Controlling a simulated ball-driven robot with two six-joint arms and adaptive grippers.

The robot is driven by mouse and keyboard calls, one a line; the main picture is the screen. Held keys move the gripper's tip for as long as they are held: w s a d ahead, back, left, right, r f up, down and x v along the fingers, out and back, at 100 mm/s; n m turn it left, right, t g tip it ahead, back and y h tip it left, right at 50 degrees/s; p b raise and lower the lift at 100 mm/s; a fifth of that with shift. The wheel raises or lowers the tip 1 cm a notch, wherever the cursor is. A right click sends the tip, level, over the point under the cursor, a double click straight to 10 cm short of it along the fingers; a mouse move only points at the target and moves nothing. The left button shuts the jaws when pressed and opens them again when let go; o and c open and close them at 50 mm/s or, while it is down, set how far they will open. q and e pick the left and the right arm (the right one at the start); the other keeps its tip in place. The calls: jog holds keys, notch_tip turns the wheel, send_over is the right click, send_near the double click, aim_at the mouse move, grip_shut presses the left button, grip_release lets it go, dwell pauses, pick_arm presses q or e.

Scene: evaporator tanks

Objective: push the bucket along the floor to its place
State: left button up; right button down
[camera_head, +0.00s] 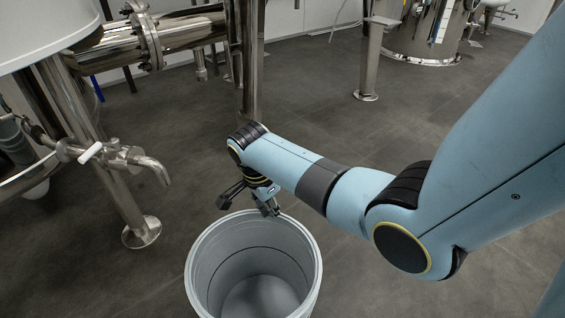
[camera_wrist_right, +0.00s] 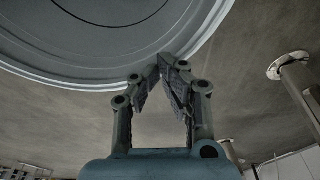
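The bucket (camera_head: 205,273) is a light grey, open-topped, round tub standing upright on the floor at the bottom middle of the head view. It looks empty. Its rim also shows at the top of the right wrist view (camera_wrist_right: 85,78). My right gripper (camera_head: 268,208) is at the bucket's far rim. In the right wrist view its fingertips (camera_wrist_right: 160,68) come together over the rim's edge; they look shut, with nothing seen held between them. Whether they touch the rim is not clear. My left gripper is not in view.
A steel leg with a round foot (camera_head: 142,232) and a tap (camera_head: 125,158) stand left of the bucket. Another steel post (camera_head: 246,60) rises beyond my right wrist. A further leg (camera_head: 369,60) stands at the back. Dark tiled floor (camera_head: 180,200) lies open between them.

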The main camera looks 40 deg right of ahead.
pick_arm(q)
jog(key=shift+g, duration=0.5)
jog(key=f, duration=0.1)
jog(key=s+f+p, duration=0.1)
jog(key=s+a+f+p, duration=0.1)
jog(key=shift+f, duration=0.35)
pick_arm(e)
jog(key=a, duration=0.8)
jog(key=shift+w, duration=0.25)
jog(key=shift+d, duration=0.1)
